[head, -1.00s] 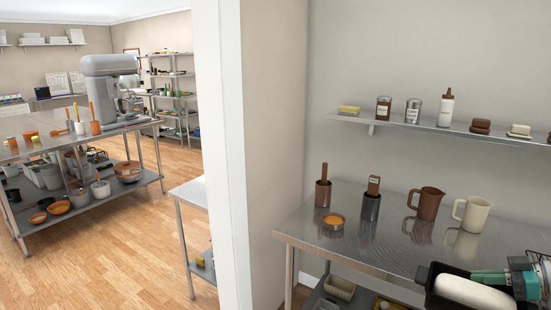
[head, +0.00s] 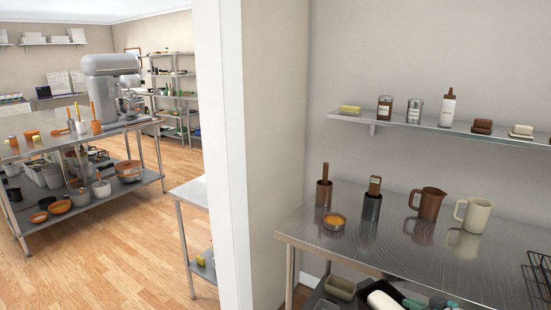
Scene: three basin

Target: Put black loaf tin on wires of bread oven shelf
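The black loaf tin (head: 392,289) shows only in part at the bottom edge of the head view, in front of the steel table's front edge. A pale white loaf-shaped piece of dough (head: 383,300) lies in it. My gripper (head: 413,303), with teal fingers, is at the tin's right end and moves with it, so it appears shut on the tin's end. The fingertips and most of the tin are cut off by the frame. Black wires of a rack (head: 540,275) show at the right edge on the table; I cannot tell whether this is the oven shelf.
A wall shelf (head: 430,123) hangs above. A wall end (head: 225,150) stands left.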

